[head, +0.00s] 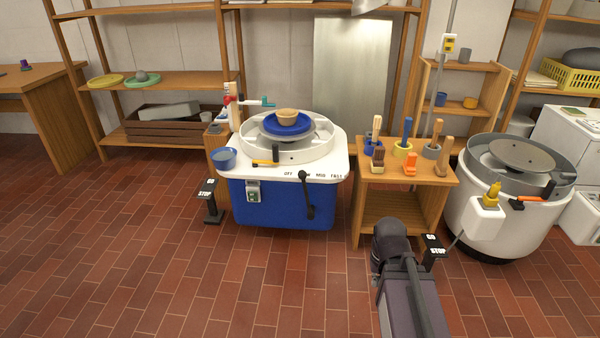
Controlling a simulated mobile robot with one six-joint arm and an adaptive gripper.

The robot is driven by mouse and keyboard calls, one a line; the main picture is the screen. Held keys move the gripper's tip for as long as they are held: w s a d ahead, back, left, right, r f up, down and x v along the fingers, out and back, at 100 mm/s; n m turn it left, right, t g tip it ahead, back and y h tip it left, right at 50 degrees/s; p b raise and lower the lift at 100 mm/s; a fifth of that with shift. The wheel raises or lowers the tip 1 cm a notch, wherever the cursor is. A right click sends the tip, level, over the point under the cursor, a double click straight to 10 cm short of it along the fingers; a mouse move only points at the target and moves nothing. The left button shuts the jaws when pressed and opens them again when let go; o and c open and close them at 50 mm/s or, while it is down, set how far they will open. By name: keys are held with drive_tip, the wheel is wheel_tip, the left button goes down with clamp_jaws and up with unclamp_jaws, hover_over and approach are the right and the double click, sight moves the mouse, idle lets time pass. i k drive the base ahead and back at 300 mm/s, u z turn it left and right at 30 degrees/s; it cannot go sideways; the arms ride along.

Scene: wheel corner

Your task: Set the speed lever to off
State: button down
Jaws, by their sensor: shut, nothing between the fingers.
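The speed lever (307,195) is a black arm on the front of the blue and white pottery wheel (280,202). Its lower end sits on the blue front, and its round knob rises to the white rim. The rim carries the labels OFF, MED and FAST from left to right. The knob stands between OFF and MED, just right of OFF, and covers the label there. My arm (408,280) reaches in from the bottom right, apart from the lever. My gripper does not show in the head view.
A wooden stand (375,208) with brushes and tools is right of the wheel. A second, white wheel (490,228) stands farther right. Black GO/STOP pedals (207,202) stand on the floor left of the wheel and near my arm (433,250). The tiled floor in front is clear.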

sight(302, 174)
drive_tip(key=z, duration=0.05)
drive_tip(key=i, duration=1)
drive_tip(key=u, duration=0.05)
